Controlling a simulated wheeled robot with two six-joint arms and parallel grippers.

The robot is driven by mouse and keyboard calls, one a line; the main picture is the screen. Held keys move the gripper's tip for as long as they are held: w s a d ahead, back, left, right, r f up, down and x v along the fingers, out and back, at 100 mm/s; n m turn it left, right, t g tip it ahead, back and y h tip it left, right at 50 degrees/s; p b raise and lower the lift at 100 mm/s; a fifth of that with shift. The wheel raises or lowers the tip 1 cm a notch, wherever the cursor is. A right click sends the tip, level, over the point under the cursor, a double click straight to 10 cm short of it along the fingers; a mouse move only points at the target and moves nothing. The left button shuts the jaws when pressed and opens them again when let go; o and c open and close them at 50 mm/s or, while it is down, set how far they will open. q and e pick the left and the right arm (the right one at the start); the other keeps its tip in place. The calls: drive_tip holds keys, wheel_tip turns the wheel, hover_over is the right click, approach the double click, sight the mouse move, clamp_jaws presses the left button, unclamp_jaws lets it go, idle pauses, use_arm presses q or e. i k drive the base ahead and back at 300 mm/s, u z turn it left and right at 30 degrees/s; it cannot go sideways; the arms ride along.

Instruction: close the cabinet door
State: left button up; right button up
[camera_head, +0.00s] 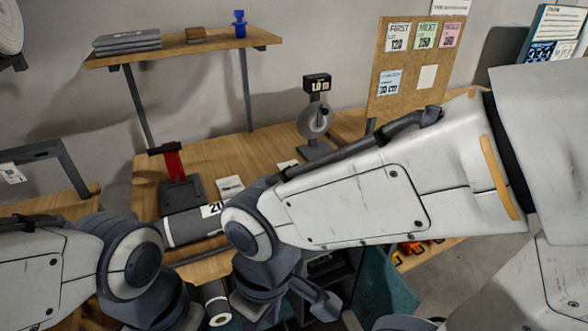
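A teal panel (388,288), which looks like the cabinet door, stands below the workbench, partly behind my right arm. It appears to be swung out beside a dark cabinet interior (340,268); its hinge and lower part are hidden. My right arm crosses the view from the right, and its wrist bends down in front of the cabinet. The dark end of my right gripper (315,298) is near the teal panel, to its left; I cannot tell whether they touch or how the fingers stand. My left arm enters at the lower left, its gripper below the frame.
The wooden workbench (262,148) holds a grey roll (185,229), a red-handled device (174,162) and a tape stand (316,120). A shelf (190,47) is above, a cork board (405,70) behind. Orange items (412,248) lie right of the teal panel.

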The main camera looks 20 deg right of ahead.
sight(381, 289)
drive_tip(key=u, duration=2.75)
drive_tip(key=k, duration=2.75)
drive_tip(key=z, duration=2.1)
